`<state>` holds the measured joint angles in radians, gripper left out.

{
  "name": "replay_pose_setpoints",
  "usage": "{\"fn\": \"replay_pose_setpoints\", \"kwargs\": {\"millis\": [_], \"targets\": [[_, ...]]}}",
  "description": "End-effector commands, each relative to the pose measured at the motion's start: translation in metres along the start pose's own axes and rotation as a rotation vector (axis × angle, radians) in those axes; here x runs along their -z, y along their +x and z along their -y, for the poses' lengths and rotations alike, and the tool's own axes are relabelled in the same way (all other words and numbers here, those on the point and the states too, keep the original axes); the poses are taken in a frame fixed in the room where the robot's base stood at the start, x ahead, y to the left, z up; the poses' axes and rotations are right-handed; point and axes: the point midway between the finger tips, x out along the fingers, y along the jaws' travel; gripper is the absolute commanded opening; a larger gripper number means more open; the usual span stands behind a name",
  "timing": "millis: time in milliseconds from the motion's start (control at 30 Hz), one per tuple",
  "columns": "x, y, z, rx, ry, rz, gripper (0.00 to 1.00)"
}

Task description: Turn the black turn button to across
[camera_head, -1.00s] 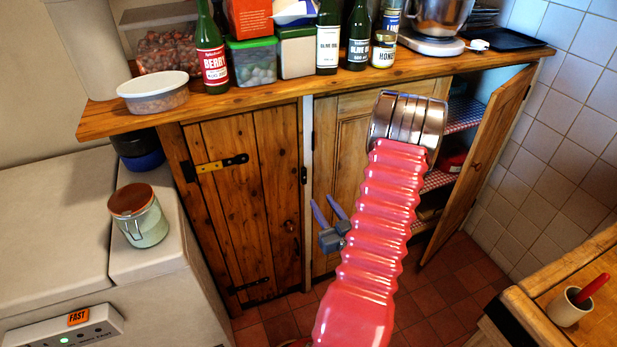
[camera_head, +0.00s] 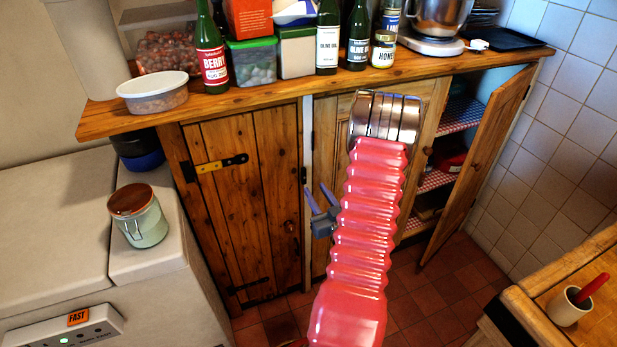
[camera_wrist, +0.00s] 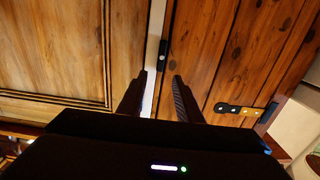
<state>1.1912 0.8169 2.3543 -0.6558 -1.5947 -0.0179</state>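The black turn button (camera_head: 304,174) is a small dark oblong on the pale upright strip between the two cupboard doors. It lies lengthwise along that strip, and in the wrist view it shows as a black piece (camera_wrist: 163,52) with a pale dot. My gripper (camera_head: 313,188) is open and empty, its two fingers pointing towards the cupboard front just below the button in the head view. In the wrist view the fingertips (camera_wrist: 160,77) stand apart, with the button just beyond the gap between them. I cannot tell any contact.
The left plank door (camera_head: 235,215) is shut and has a black and yellow bolt or hinge (camera_head: 222,163). The panelled door (camera_head: 335,140) is partly behind my arm. A right door (camera_head: 487,155) stands open. Bottles and tubs crowd the worktop (camera_head: 250,97).

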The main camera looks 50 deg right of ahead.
Motion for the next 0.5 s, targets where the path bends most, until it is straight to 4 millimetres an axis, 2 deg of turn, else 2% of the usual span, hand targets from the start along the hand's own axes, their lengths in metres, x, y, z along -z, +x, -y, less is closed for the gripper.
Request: {"fn": "replay_pose_setpoints", "kwargs": {"millis": [300,500], "targets": [[0.000,0.050,0.001,0.002,-0.001,-0.001,0.32],[0.000,0.074,0.001,0.001,-0.001,-0.001,0.32]]}}
